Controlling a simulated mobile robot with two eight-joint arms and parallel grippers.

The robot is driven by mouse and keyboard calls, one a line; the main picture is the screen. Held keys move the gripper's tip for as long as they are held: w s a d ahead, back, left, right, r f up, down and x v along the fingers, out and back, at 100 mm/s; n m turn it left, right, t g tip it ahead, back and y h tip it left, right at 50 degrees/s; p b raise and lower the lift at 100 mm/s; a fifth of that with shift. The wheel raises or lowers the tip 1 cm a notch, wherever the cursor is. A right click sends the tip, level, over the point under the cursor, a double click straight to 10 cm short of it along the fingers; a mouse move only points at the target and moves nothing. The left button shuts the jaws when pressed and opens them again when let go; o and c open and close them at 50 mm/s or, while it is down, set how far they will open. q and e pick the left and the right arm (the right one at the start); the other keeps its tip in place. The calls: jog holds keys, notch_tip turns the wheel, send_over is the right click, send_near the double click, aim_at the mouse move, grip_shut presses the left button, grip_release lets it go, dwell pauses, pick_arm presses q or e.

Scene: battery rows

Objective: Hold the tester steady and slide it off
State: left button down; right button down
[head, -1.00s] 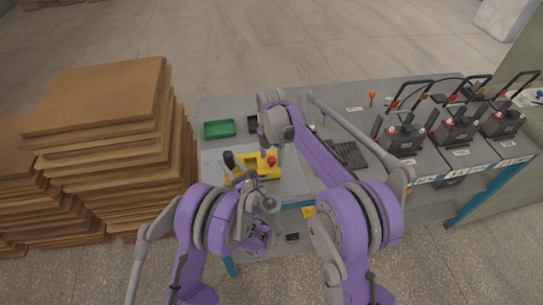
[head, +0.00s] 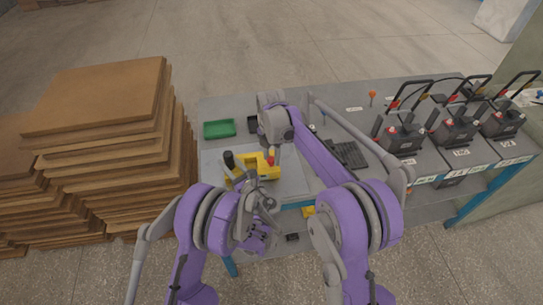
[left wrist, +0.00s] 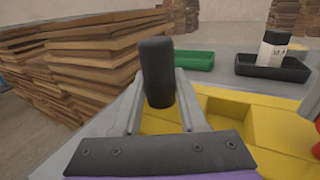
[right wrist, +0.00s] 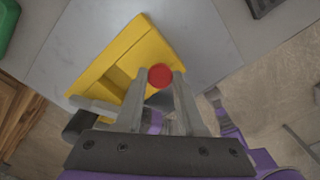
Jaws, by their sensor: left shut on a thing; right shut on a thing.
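The yellow tester (head: 266,171) lies on a pale grey mat (head: 292,180) at the left part of the bench. It has an upright black handle (head: 229,160) at its left and a red-topped knob (head: 271,161) at its right. In the left wrist view my left gripper (left wrist: 160,85) is shut on the black handle (left wrist: 156,62), one finger on each side. In the right wrist view my right gripper (right wrist: 160,88) is shut around the knob's dark stem, just under its red top (right wrist: 160,74). In the head view my arms partly cover both grippers.
A green tray (head: 219,129) and a black tray (left wrist: 272,68) holding a black-and-white item stand behind the tester. Stacked brown boards (head: 110,140) rise left of the bench. Several batteries with handles (head: 455,130) stand at the right. A dark ribbed tray (head: 350,155) lies mid-bench.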

dwell(0.9)
jog(key=shift+w+a, duration=0.2)
jog(key=shift+w, duration=0.95)
jog(key=shift+w+a, duration=0.15)
jog(key=shift+w, duration=0.95)
jog(key=c, duration=0.5)
grip_release()
notch_tip(320, 180, up, 12)
